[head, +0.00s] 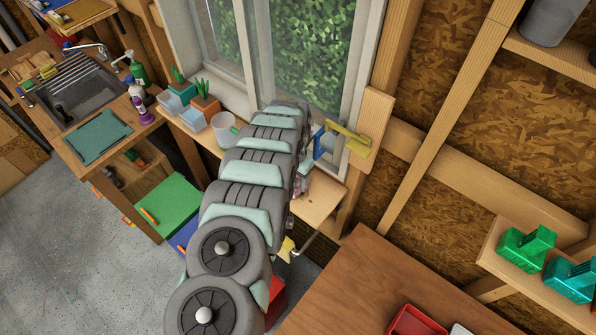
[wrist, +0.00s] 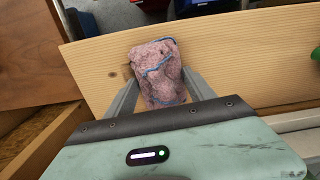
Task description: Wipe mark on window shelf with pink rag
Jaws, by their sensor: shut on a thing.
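The pink rag (wrist: 157,72), a rumpled cloth with blue edging, is pinched between the two grey fingers of my gripper (wrist: 160,84) in the wrist view. The rag lies over the pale wooden window shelf (wrist: 235,60), close to or on its surface; I cannot tell whether it touches. In the head view the shelf (head: 322,203) runs under the window, and my arm covers much of it. A bit of the rag (head: 300,189) shows beside my arm there. I cannot clearly make out the mark; the rag or arm may hide it.
A yellow-handled tool (head: 347,139) is by the window frame at right. A brown table (head: 375,285) with a red tray (head: 415,321) is in front.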

